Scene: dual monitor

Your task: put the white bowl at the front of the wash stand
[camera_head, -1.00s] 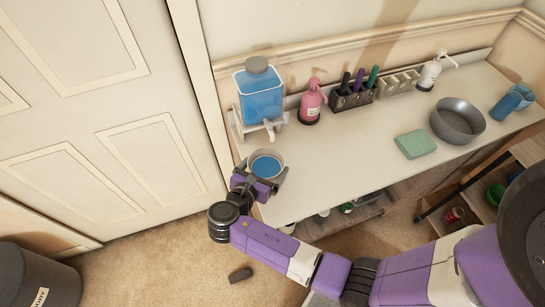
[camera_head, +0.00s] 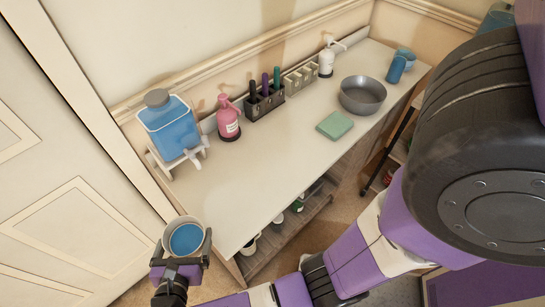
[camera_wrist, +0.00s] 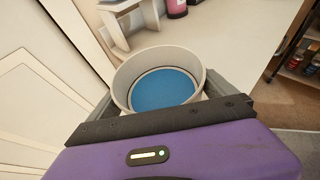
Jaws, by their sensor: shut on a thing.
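The white bowl (camera_head: 168,231) has blue contents and appears upright at the left end of the wash stand (camera_head: 265,170), overlapping its edge in the head view. Whether it hangs over the top or just beyond the edge I cannot tell. My gripper (camera_head: 184,247) is shut on the bowl, with a finger on either side. In the wrist view the bowl (camera_wrist: 190,59) sits between the fingers of my gripper (camera_wrist: 160,97), its lower front hidden by the gripper body.
A blue dispenser (camera_head: 170,127) on a white rack, a pink bottle (camera_head: 228,119), a pen holder (camera_head: 265,103) and a white pump bottle (camera_head: 326,60) line the back. A green cloth (camera_head: 335,125), grey basin (camera_head: 362,95) and blue cup (camera_head: 400,66) stand right. The front left top is clear.

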